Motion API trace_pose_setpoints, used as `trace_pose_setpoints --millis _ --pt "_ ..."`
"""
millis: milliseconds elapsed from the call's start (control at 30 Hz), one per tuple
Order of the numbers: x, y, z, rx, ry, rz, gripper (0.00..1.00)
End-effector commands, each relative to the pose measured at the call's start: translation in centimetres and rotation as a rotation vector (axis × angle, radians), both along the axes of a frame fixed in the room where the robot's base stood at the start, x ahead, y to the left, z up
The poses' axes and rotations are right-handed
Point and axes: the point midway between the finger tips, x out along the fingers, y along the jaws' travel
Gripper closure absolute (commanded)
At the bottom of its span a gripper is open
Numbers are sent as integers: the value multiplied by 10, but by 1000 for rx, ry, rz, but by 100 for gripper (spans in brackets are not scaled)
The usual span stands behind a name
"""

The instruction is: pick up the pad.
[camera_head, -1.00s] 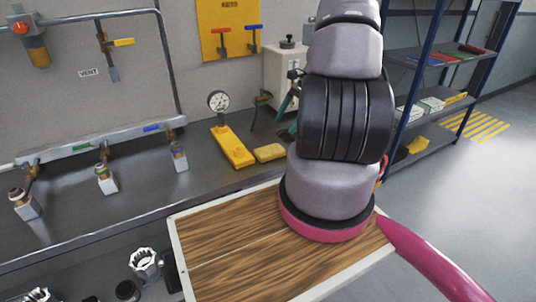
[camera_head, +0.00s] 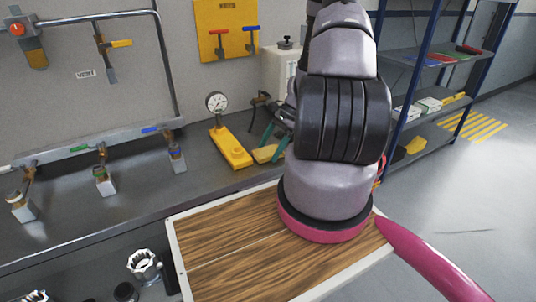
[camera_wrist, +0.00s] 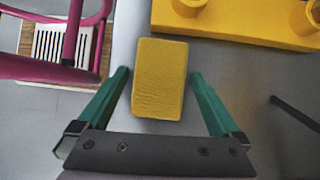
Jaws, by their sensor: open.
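The pad (camera_wrist: 159,80) is a small yellow block lying flat on the grey bench top. In the wrist view it sits between the two green fingers of my gripper (camera_wrist: 159,74), with a gap on each side. My gripper is open and holds nothing. In the head view the pad (camera_head: 264,154) lies beside the yellow gauge base, and my gripper (camera_head: 272,141) is right at it. My arm hides part of this area, and I cannot tell the fingertips' exact height.
A yellow base (camera_head: 230,148) with a pressure gauge (camera_head: 216,102) stands just left of the pad; its edge (camera_wrist: 240,22) is close in the wrist view. A dark rod (camera_wrist: 295,113) lies to the right there. A grey box (camera_head: 280,68) stands behind.

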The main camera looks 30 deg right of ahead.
Motion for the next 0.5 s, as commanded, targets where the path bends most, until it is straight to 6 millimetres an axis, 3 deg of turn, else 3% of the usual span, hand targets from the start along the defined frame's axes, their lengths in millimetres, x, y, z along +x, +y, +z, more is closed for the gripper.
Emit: trace_pose_setpoints --millis 67,100,267,500 --pt "0 0 0 0 0 0 0" --pt "0 0 0 0 0 0 8" --pt "0 0 0 0 0 0 69" --pt "0 0 1 0 0 0 72"
